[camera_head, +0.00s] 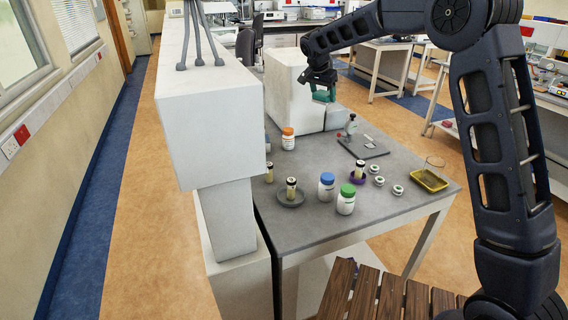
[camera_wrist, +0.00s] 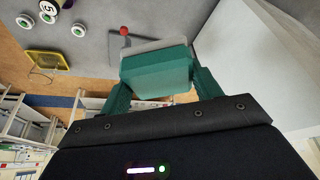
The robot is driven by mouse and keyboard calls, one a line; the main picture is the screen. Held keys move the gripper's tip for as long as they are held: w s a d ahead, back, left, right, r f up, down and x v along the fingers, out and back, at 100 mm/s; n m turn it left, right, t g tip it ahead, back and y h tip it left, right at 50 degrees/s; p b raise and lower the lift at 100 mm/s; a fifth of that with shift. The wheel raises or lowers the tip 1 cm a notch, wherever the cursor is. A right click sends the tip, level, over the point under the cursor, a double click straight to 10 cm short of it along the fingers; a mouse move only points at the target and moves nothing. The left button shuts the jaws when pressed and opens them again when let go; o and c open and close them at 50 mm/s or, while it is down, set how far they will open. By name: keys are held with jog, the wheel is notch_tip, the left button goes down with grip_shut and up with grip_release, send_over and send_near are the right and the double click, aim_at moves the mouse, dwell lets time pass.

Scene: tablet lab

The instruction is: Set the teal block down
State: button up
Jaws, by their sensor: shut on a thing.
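The teal block (camera_wrist: 155,76) is between the teal fingers of my gripper (camera_wrist: 160,82), which is shut on it. In the head view my gripper (camera_head: 322,92) hangs above the far part of the grey table (camera_head: 318,222), in front of the white machine housing. The block shows there only as a small teal patch that I cannot tell from the fingers. It looks held clear of the table top.
A dark board (camera_head: 364,148) with a small red-knobbed device (camera_head: 350,127) lies near the gripper. Bottles with orange (camera_head: 288,139), blue (camera_head: 326,187) and green (camera_head: 346,200) lids, small vials, and a yellow basket (camera_head: 430,180) stand around.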

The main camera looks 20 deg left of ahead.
jog(key=s+a+n+y, duration=0.1)
jog(key=s+a+n, duration=0.2)
jog(key=s+a, duration=0.8)
send_over(285, 160)
jog(key=s, duration=0.1)
notch_tip(285, 160, down, 4)
jog(key=f, duration=0.1)
notch_tip(285, 160, down, 20)
jog(key=shift+s, duration=0.15)
jog(key=shift+f, duration=0.1)
jog(key=o, duration=1)
jog(key=v, duration=1.2)
jog(key=shift+d, duration=0.15)
jog(key=shift+s, duration=0.1)
